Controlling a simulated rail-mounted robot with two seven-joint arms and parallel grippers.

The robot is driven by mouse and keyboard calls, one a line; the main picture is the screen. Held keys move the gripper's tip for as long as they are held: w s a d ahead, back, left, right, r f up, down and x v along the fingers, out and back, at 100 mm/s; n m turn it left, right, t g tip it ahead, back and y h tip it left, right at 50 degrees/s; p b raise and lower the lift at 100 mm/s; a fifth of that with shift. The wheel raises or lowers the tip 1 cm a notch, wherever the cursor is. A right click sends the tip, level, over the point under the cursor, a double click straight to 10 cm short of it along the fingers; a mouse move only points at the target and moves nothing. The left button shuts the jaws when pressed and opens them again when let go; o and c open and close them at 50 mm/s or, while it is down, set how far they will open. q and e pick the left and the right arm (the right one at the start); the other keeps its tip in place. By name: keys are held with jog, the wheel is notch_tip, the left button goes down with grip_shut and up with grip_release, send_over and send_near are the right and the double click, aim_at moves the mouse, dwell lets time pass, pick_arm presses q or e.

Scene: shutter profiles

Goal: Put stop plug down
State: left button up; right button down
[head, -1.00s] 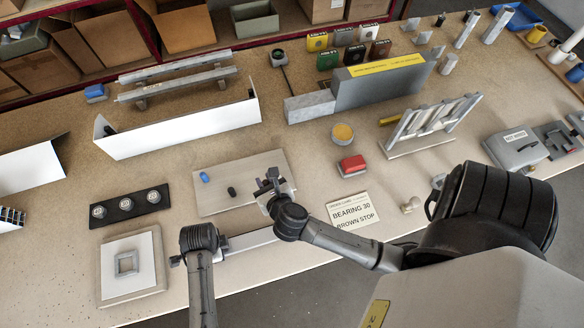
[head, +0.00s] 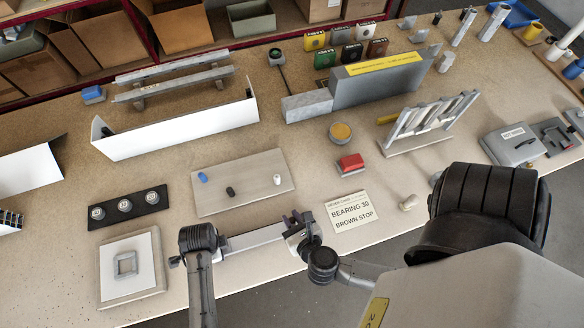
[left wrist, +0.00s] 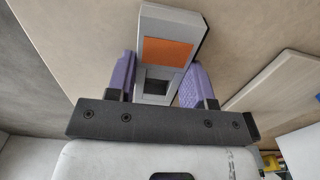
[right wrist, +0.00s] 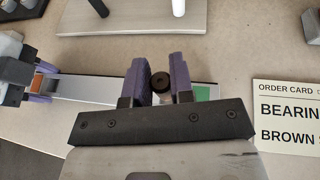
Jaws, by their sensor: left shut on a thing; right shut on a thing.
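A light grey rail-like profile (head: 255,237) lies level near the table's front edge. My left gripper (head: 222,246) is shut on its left end; the left wrist view shows an orange patch on the profile (left wrist: 166,53) between the purple fingers. My right gripper (head: 293,222) is at the profile's right end, shut on a small dark brown stop plug (right wrist: 160,82). In the right wrist view the plug stands between the fingers, over the profile near its green patch (right wrist: 203,93). Whether the plug touches the profile cannot be told.
A beige board (head: 245,182) behind holds a blue plug (head: 202,177), a black plug (head: 230,191) and a white plug (head: 277,180). The order card (head: 349,212) reads bearing 30, brown stop. A black strip with round bearings (head: 125,206) and a square fixture (head: 131,264) stand left.

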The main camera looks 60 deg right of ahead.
jog(key=shift+f, duration=2.1)
jog(key=c, duration=1)
grip_release()
jog(key=shift+f, duration=0.1)
